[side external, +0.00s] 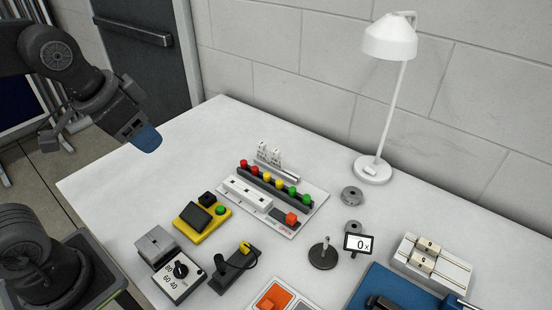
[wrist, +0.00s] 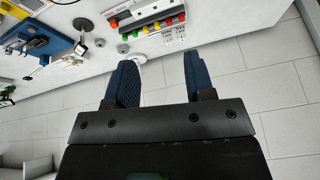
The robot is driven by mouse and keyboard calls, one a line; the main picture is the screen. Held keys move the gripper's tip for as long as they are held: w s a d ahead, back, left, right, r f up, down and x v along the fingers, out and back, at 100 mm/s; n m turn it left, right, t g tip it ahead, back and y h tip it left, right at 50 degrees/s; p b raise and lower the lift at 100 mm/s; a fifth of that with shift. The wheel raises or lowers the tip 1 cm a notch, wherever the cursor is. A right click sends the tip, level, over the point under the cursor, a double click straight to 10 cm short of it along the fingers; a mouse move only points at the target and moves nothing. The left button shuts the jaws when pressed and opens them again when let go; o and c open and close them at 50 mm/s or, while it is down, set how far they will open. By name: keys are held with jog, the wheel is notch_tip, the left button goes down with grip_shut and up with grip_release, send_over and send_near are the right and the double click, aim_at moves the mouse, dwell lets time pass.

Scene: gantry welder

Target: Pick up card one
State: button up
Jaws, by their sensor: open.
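My gripper (side external: 146,138) hangs in the air at the left, beyond the table's left edge in the side view. In the wrist view its two blue fingers (wrist: 161,78) are apart with nothing between them. I cannot make out which thing is card one. A white rack (side external: 450,272) with cream number blocks (side external: 424,263) lies at the right edge. The gripper is far from both.
A panel (side external: 309,211) with coloured buttons stands mid-table. A yellow box (side external: 190,232), a dial box (side external: 172,288), a black stand (side external: 232,268), a weight base (side external: 322,257) and a blue tray (side external: 402,283) fill the front. A white lamp (side external: 371,170) stands at the back. The back-left table is clear.

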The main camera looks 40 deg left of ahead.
jog(key=w+r+m+g, duration=0.2)
jog(key=w+m, duration=0.3)
jog(key=w, duration=0.5)
jog(key=m+g, duration=0.3)
jog(key=m, duration=0.8)
send_over(276, 151)
notch_tip(276, 151, down, 13)
jog(key=f, duration=0.8)
jog(key=shift+s+a+f, duration=0.1)
jog(key=shift+a, duration=0.1)
jog(key=shift+d+f, duration=0.15)
jog(key=shift+f, duration=2.65)
jog(key=shift+c, duration=0.5)
grip_shut()
